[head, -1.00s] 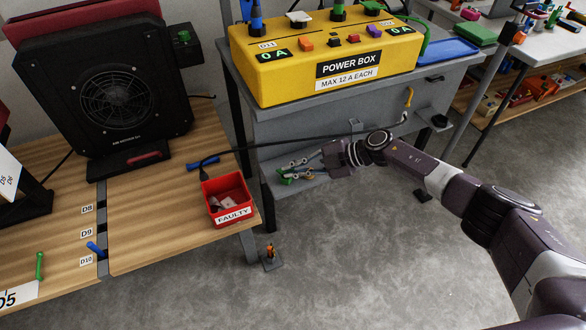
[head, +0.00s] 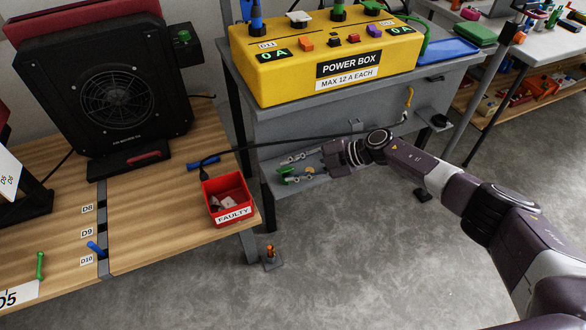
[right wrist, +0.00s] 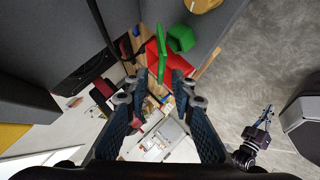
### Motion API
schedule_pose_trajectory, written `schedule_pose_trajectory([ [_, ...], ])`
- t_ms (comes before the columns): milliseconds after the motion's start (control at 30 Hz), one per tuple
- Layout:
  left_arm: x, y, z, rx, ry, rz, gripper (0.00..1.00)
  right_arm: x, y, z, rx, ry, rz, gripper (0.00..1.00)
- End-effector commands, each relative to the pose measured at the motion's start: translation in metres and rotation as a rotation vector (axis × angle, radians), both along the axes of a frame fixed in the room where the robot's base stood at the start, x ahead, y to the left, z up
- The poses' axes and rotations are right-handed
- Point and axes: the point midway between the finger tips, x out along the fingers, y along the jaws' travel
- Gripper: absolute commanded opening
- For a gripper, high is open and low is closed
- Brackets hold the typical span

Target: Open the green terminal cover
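The green terminal cover (head: 285,170) shows small at the front of the yellow power box's grey stand, low down by a shelf. In the right wrist view it is a thin upright green plate (right wrist: 161,54), with a green block (right wrist: 182,38) beside it. My right gripper (right wrist: 160,84) is open, with a finger on each side of the plate and gaps showing between. In the head view the right gripper (head: 288,170) reaches in from the right at the cover. Whether a finger touches the cover cannot be told.
The yellow power box (head: 330,60) stands on the grey cabinet (head: 300,122) above my gripper. A black cable runs just above the gripper. A red FAULTY bin (head: 227,198) sits on the wooden table (head: 165,225) to the left. The floor below is mostly clear.

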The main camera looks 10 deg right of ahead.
Motion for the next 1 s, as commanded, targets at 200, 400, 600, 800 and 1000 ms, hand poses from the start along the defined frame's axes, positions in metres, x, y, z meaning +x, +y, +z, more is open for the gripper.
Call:
schedule_pose_trajectory([
  [200,0.0,0.0,0.0,0.0,-0.001,0.0,0.0,-0.006,-0.023,0.013,-0.002,-0.001,-0.002,0.23],
  [400,0.0,0.0,0.0,0.0,-0.001,0.0,0.0,-0.016,-0.06,0.036,-0.002,-0.002,-0.003,0.23],
  [600,0.0,0.0,0.0,0.0,-0.001,-0.001,0.0,-0.025,-0.087,0.053,-0.001,-0.001,-0.003,0.23],
  [800,0.0,0.0,0.0,0.0,-0.001,-0.001,0.0,-0.029,-0.098,0.061,-0.001,0.0,-0.002,0.23],
  [1000,0.0,0.0,0.0,0.0,-0.001,-0.001,0.0,-0.029,-0.099,0.061,0.0,0.001,-0.001,0.23],
])
